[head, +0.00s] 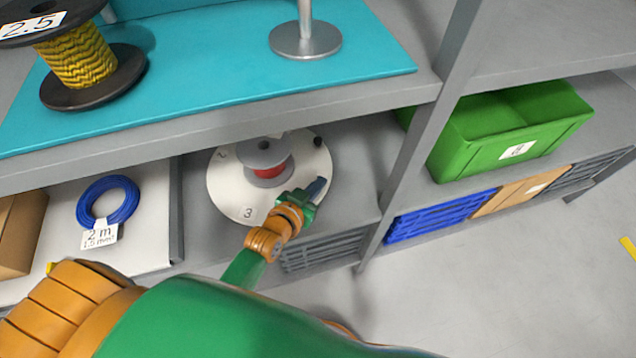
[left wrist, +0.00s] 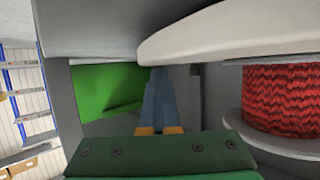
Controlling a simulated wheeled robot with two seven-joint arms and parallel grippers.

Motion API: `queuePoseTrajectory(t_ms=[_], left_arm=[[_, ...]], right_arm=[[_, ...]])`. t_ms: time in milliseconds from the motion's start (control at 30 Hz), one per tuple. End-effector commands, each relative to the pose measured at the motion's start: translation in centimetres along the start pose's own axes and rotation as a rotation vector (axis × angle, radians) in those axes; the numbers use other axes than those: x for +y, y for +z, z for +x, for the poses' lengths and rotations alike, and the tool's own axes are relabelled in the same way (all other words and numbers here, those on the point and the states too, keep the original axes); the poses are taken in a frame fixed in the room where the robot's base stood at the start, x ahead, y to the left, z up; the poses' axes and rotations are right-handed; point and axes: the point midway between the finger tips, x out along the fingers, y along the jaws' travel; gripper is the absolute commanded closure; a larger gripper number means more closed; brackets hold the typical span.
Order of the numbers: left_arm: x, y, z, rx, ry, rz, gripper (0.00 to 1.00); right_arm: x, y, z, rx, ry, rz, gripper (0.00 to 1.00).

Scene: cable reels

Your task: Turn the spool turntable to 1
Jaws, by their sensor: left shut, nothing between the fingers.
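The spool turntable (head: 225,188) is a white round disc on the lower shelf, with a "2" at its back left and a "3" at its front. A dark knob (head: 317,141) sits near its back right rim. A grey spool with red cable (head: 270,170) stands on the disc; the red cable (left wrist: 285,98) also shows at the right of the left wrist view. My left gripper (head: 318,190) is shut and empty at the disc's right front edge. Its fingertips (left wrist: 158,72) are close to the white rim (left wrist: 225,35); I cannot tell whether they touch. My right gripper is out of view.
A blue cable coil (head: 108,200) lies to the left. A grey crate (head: 325,250) is below.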

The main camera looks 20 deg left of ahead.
Motion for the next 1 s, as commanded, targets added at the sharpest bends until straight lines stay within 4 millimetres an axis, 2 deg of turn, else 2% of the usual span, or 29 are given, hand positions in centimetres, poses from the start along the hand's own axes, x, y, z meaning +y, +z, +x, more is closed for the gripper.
queuePoseTrajectory(t_ms=[767, 900, 967, 1000], left_arm=[[0.00, 0.00, 0.00, 0.000, 0.000, 0.000, 1.00], [0.00, 0.00, 0.00, 0.000, 0.000, 0.000, 0.62], [0.00, 0.00, 0.00, 0.000, 0.000, 0.000, 0.46], [0.00, 0.00, 0.00, 0.000, 0.000, 0.000, 0.41]], right_arm=[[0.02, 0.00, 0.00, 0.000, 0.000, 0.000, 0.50], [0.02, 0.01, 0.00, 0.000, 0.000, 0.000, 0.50], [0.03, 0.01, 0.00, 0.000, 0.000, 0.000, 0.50], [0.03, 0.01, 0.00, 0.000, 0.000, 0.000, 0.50]])
